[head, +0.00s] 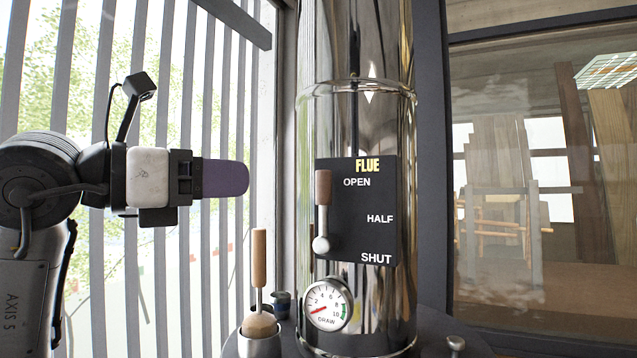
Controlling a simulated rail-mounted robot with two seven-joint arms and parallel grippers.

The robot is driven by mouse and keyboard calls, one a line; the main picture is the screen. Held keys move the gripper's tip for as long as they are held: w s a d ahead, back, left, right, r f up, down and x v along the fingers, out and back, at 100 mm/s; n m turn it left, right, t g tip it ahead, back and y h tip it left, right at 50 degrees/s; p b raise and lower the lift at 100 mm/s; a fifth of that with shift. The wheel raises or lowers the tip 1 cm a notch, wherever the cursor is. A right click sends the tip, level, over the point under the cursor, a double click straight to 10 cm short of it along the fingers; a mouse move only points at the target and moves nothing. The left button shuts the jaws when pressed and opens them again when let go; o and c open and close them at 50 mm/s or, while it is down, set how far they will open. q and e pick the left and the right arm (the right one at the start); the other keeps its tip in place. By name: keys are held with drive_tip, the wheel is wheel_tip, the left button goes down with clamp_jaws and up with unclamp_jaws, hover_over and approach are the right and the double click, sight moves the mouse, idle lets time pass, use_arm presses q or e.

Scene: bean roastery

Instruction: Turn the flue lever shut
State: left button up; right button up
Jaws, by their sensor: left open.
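The flue lever (323,187) has a brown wooden grip and a pale round pivot. It stands upright from its pivot, its grip beside the word OPEN, on a black plate (379,232) marked OPEN, HALF and SHUT. The plate is on a shiny metal flue pipe (385,130). My left gripper (226,178) comes in from the left, seen side-on with a purple finger pointing right. It is open and empty, apart from the lever, with a gap to the left of the grip at about the same height in the picture. My right gripper is not in view.
A wooden-handled tool (259,270) stands in a metal cup (259,344) at the lower left of the pipe, beside a small dark cup (282,304). A dark-framed window (540,180) is at right.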

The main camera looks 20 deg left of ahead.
sight(317, 181)
use_arm(q)
drive_tip(key=p+x, duration=0.5)
drive_tip(key=x, duration=0.7)
drive_tip(key=shift+w, duration=0.25)
drive_tip(key=shift+w+d+f, duration=0.15)
drive_tip(key=shift+w+d, duration=0.2)
drive_tip(key=shift+w, duration=0.2)
drive_tip(key=shift+c, duration=0.2)
clamp_jaws()
